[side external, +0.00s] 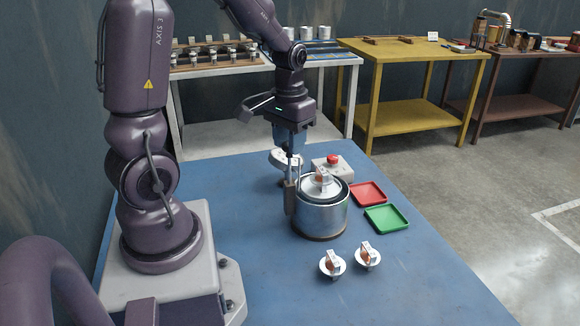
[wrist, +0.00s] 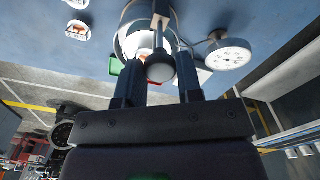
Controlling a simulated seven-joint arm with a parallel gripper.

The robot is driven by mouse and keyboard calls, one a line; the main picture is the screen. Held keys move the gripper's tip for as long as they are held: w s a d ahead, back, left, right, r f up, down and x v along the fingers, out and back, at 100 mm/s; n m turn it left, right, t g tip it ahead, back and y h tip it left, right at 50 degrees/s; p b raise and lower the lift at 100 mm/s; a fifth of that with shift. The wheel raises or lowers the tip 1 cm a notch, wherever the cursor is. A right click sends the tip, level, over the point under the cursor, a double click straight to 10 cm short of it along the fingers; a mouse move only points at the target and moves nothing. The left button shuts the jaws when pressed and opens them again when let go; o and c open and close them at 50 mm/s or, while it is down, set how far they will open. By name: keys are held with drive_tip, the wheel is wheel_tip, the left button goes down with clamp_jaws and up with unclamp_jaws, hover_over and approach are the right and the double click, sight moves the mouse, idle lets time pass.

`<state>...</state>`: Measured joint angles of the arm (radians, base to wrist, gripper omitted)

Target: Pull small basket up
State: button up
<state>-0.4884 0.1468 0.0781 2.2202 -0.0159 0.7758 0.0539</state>
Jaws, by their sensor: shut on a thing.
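A round metal pot (side external: 320,220) stands on the blue table, and it also shows in the wrist view (wrist: 124,42). The small basket (side external: 318,184) sits at the pot's mouth with a white and orange part (side external: 322,176) in it. How deep it sits is hard to tell. An upright rod (side external: 290,172) rises along the pot's left side, with a grey block at the rim. My gripper (side external: 291,142) is above it, pointing down, shut on the basket's handle. In the wrist view a dark round knob (wrist: 160,69) shows between the fingers of my gripper (wrist: 159,88).
A white dial (side external: 282,159) and a box with a red button (side external: 333,160) stand behind the pot. A red tray (side external: 368,194) and a green tray (side external: 386,219) lie to its right. Two white and orange parts (side external: 332,264) (side external: 367,256) lie in front. The table's front right is clear.

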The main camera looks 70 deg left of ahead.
drive_tip(key=o, duration=0.9)
drive_tip(key=shift+r, duration=0.1)
drive_tip(key=shift+c, duration=0.2)
drive_tip(key=shift+r, duration=0.15)
drive_tip(key=shift+r, duration=2.4)
drive_tip(key=shift+s+d+f, duration=0.15)
drive_tip(key=shift+s+f, duration=0.05)
drive_tip(key=shift+f, duration=0.05)
drive_tip(key=s+d+r+m+t, duration=0.2)
drive_tip(key=d+r+m, duration=0.1)
drive_tip(key=d, duration=0.5)
drive_tip(key=s+d+r+m+t, duration=0.3)
drive_tip(key=d+r, duration=0.2)
drive_tip(key=d, duration=0.2)
drive_tip(key=shift+s+d+r+t, duration=0.2)
drive_tip(key=shift+d+r+t, duration=0.1)
drive_tip(key=shift+d, duration=0.05)
